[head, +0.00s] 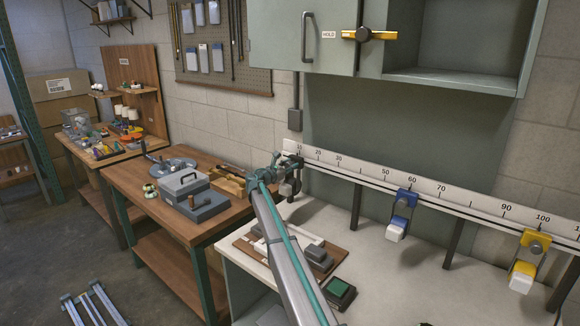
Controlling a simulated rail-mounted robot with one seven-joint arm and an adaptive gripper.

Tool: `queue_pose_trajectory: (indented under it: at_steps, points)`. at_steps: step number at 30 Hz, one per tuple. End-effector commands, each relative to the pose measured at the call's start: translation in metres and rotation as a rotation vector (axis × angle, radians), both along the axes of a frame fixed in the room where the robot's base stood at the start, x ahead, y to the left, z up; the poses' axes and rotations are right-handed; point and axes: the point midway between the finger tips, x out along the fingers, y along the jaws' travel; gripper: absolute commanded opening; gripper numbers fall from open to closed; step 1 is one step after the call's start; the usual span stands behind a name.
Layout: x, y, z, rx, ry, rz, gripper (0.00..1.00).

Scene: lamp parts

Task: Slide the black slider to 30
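The white scale rail (440,188) runs along the wall above the white counter, with numbers rising from 10 at the left end to past 100 at the right. The black slider (291,186) is at the rail's left end, near the 10 mark and left of the 30 mark. It is partly hidden by my gripper. My gripper (277,171) is right at the black slider, from the left and front. Its fingers are small and overlap the slider, so I cannot tell whether they are open, shut or touching it.
A blue slider (402,212) hangs near 60 and a yellow slider (530,260) near 100. The rail between the black and blue sliders is clear. A grey cabinet (330,50) hangs above. A wooden board (255,246) with grey blocks and a green-topped block (338,289) lie on the counter.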

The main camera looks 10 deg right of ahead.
Motion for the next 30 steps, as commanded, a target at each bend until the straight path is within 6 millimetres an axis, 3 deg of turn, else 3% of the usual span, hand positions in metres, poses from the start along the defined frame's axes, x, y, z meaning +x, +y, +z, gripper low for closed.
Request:
queue_pose_trajectory:
  at_steps: [1, 4, 12, 17, 23, 30]
  points:
    - [0.000, 0.000, 0.000, 0.000, 0.000, 0.000, 0.14]
    - [0.000, 0.000, 0.000, 0.000, 0.000, 0.000, 0.00]
    - [-0.001, -0.001, 0.000, 0.000, 0.000, 0.000, 0.00]
    - [-0.012, -0.010, -0.001, 0.000, 0.000, -0.001, 0.00]
    - [-0.044, -0.037, -0.002, 0.001, 0.000, -0.003, 0.00]
    - [-0.094, -0.083, -0.002, 0.001, -0.001, -0.004, 0.00]
